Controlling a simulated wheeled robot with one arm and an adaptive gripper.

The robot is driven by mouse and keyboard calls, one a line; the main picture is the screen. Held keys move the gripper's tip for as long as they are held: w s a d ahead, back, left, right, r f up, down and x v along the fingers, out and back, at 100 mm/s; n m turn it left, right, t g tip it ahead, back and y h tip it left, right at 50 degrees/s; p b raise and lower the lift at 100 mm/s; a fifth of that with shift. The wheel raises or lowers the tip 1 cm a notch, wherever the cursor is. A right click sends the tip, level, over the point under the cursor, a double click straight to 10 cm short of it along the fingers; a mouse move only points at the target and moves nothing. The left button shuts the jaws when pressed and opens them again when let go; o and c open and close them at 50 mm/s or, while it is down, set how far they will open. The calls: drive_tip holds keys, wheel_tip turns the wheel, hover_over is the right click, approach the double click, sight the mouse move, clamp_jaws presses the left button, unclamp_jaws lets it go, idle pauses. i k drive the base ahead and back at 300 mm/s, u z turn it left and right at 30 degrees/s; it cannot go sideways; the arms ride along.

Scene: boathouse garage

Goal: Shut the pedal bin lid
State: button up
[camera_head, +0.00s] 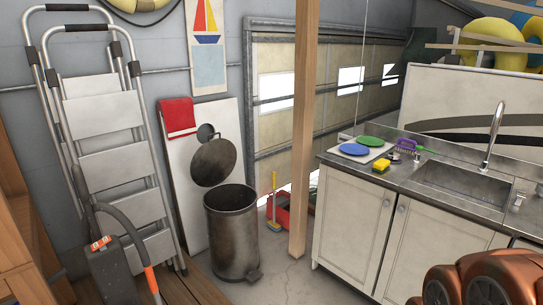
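The pedal bin (232,237) is a dark, worn metal cylinder standing upright on the floor, left of the wooden post. Its round lid (214,163) is open, raised steeply at the back of the rim in front of a white board. The bin's dark mouth shows below the lid. The pedal (254,274) sticks out at the base, towards the lower right. My gripper cannot be made out in this view.
A folding ladder (112,135) leans at left, with a dark hosed appliance (112,270) before it. A wooden post (302,130) and a red dustpan with a brush (278,212) are right of the bin. A sink counter (360,195) fills the right. Some concrete floor (295,275) is clear.

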sight(212, 165)
drive_tip(key=i, duration=3.2)
drive_tip(key=u, duration=2.8)
